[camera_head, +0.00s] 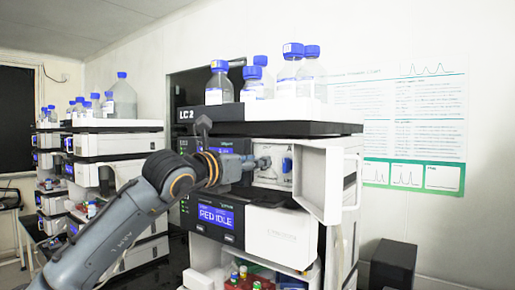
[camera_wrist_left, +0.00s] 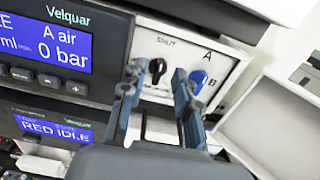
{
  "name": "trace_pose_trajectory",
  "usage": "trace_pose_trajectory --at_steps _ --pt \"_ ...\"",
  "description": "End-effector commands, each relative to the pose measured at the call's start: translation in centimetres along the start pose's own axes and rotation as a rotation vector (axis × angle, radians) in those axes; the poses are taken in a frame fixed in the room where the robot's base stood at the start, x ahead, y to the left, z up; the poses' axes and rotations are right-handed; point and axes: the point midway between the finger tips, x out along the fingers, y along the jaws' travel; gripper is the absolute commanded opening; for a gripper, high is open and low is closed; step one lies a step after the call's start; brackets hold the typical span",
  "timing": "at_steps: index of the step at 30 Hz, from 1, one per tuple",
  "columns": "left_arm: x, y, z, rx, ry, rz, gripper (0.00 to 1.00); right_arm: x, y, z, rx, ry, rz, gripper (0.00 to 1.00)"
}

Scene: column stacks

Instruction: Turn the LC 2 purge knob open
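The LC 2 stack (camera_head: 186,114) stands in the middle of the head view. Its pump module has an open compartment with a white panel (camera_wrist_left: 150,45). On the panel, a small black knob (camera_wrist_left: 157,66) sits under a label that seems to read "SHUT". A blue knob (camera_wrist_left: 198,77) is to its right, near the letters A and B. My left gripper (camera_head: 263,163) is at this panel. In the left wrist view, its fingers (camera_wrist_left: 158,76) are apart, with the black knob showing between the tips; I cannot tell whether they touch it. My right gripper is out of view.
A white door (camera_head: 322,180) stands open at the compartment's right. Blue-capped bottles (camera_head: 219,82) stand on top of the stack. The pump display (camera_wrist_left: 45,42) reads "A air" and "0 bar"; the lower display (camera_head: 215,216) reads "RED IDLE". Another stack (camera_head: 110,145) stands at left.

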Motion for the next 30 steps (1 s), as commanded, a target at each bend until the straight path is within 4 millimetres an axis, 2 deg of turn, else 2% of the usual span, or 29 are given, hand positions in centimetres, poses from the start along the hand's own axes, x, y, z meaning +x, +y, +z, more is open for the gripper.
trace_pose_trajectory --at_steps 1,5,14,19,30 --pt "0.6 0.0 0.3 -0.002 0.002 0.0 0.31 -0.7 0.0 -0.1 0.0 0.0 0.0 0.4" --pt "1.4 0.0 0.0 0.0 0.002 0.001 0.31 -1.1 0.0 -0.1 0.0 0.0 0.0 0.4" --pt "1.6 0.0 -0.1 0.001 0.0 0.001 0.31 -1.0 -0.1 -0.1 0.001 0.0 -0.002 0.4" --pt "1.6 0.0 -0.1 0.001 0.0 0.001 0.0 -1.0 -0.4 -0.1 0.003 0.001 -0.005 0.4" --pt "1.6 0.0 -0.2 -0.02 -0.001 0.001 0.0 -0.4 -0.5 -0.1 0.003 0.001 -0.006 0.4"
